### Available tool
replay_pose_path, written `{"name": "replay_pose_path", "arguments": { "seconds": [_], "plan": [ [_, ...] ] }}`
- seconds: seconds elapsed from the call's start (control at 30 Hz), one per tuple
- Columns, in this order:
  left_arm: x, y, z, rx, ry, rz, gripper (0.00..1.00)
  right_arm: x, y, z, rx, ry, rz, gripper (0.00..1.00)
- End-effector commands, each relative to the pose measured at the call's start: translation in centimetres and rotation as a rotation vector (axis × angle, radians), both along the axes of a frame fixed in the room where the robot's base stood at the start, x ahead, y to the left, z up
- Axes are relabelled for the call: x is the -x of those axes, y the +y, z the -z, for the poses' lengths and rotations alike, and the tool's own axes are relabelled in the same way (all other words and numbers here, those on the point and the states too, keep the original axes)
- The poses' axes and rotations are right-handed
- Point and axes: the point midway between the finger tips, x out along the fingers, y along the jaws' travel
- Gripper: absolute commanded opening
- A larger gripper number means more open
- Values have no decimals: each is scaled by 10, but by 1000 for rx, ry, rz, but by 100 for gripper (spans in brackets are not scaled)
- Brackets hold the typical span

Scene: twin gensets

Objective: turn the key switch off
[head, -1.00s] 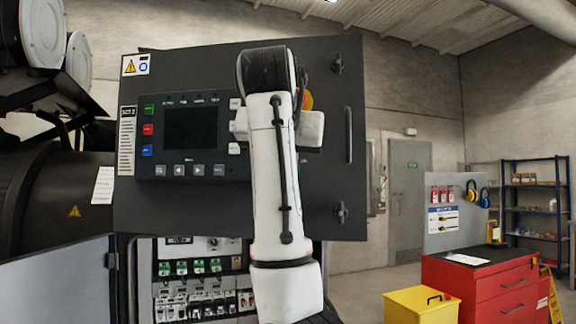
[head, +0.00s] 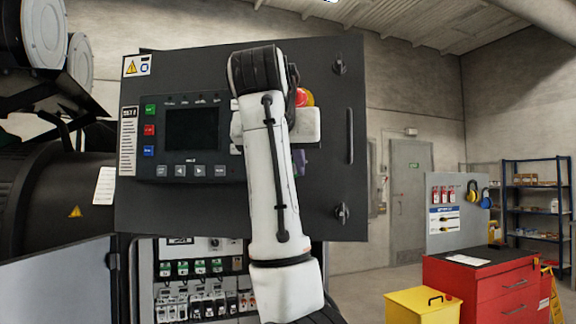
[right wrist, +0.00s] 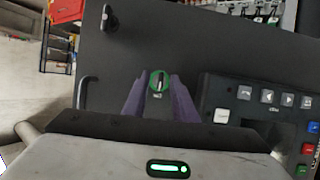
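The key switch (right wrist: 159,82) is a round green-ringed switch with a key in it, on the dark panel door; it shows in the right wrist view, upper middle. In the head view it is hidden behind my right arm. My right gripper (right wrist: 158,88) has two purple fingers spread apart, one on each side of the switch in that view. Nothing is between them that I can see held, and contact with the key cannot be told. A purple finger also shows beside the arm in the head view (head: 300,162). My left gripper is not in view.
The control panel (head: 190,130) with its screen and buttons is left of my arm. A red and yellow emergency stop (head: 304,97) is partly hidden by the arm. An open cabinet with breakers (head: 200,285) lies below. A red tool cabinet (head: 490,285) stands at right.

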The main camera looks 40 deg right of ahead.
Motion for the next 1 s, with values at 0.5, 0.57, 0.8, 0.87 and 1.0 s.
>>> {"name": "replay_pose_path", "arguments": {
  "seconds": [0.5,0.57,0.8,0.87,1.0],
  "plan": [
    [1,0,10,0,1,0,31,27,27,-15,0,-4,-3,25],
    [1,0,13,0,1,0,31,35,35,-19,1,-4,-2,25],
    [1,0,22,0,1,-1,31,61,61,-34,-2,-2,-4,25],
    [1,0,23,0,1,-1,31,65,63,-36,-2,-1,-2,25],
    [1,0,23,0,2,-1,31,69,66,-39,-1,1,0,25]
  ]
}}
